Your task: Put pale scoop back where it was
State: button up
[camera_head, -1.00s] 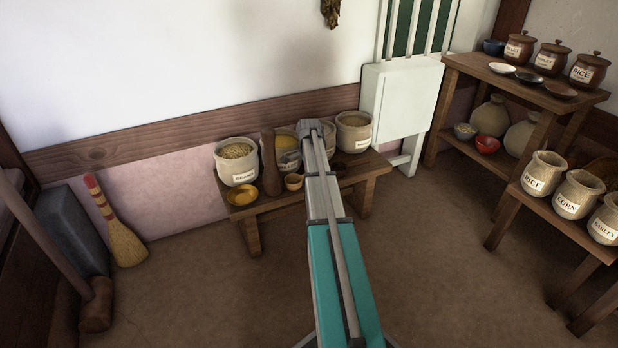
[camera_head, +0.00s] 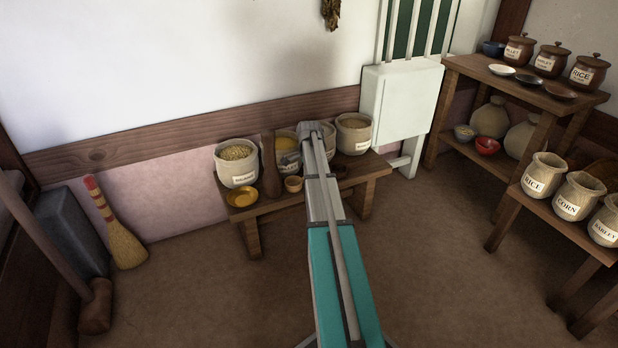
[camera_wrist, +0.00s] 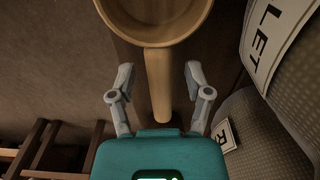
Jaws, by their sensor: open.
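The pale scoop (camera_wrist: 157,88) is light wood, with a round bowl at the top of the wrist view and a straight handle running down from it. Its bowl also shows in the head view (camera_head: 293,184), on the low bench (camera_head: 262,207) just left of my arm. My gripper (camera_wrist: 159,75) is open, with one finger on each side of the handle and a visible gap on both sides. In the head view my arm hides the gripper and the handle.
Labelled sacks (camera_head: 237,165) stand along the back of the bench, close beside my gripper. A dark wooden pestle-like piece (camera_head: 270,170) and a yellow dish (camera_head: 242,196) are left of the scoop. Shelves with jars (camera_head: 553,60) stand right. The floor in front is clear.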

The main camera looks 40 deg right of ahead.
jog(key=shift+r, duration=0.2)
notch_tip(320, 180, up, 12)
jog(key=p, duration=1.2)
